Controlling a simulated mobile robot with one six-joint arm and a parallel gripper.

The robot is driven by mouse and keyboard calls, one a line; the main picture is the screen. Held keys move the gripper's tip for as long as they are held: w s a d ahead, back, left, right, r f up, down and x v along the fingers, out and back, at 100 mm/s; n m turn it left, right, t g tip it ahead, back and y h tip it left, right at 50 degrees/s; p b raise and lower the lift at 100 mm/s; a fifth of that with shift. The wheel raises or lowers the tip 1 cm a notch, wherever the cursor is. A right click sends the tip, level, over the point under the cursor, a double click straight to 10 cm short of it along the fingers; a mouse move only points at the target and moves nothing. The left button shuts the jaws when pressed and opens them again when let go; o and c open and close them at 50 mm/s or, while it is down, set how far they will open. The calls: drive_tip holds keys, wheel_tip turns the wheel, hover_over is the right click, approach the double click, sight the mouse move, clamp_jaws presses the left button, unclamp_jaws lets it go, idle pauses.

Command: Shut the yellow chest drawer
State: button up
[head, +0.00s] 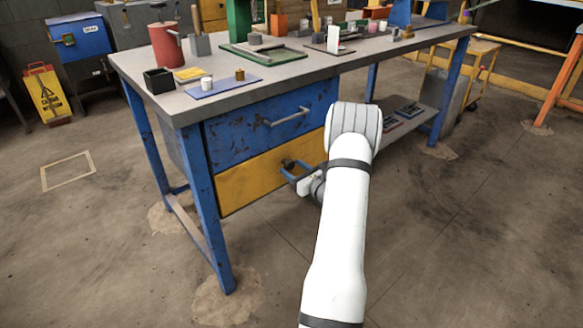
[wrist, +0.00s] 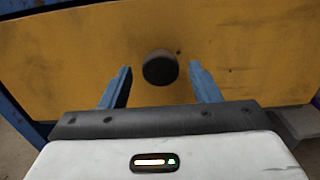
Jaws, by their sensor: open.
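The yellow chest drawer (head: 250,182) is the lower drawer under the workbench, below a blue drawer, in the head view. Its yellow front (wrist: 230,45) fills most of the wrist view. A dark round knob (wrist: 160,67) sits on that front, and it also shows in the head view (head: 287,163). My gripper (head: 290,171) is open in front of the drawer. In the wrist view its two blue fingers (wrist: 160,72) stand left and right of the knob, with a gap on each side. I cannot tell how far the drawer stands out, or whether the fingers touch the front.
The blue drawer (head: 258,125) above has a bar handle (head: 288,117). The workbench (head: 130,70) carries cups, trays and blocks on top. A blue leg (head: 209,200) stands left of the drawers. A low shelf (head: 408,118) lies to the right. The floor in front is clear.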

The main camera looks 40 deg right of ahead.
drive_tip(key=s+p, duration=0.1)
drive_tip(key=s, duration=0.5)
drive_tip(key=shift+s+d, duration=0.25)
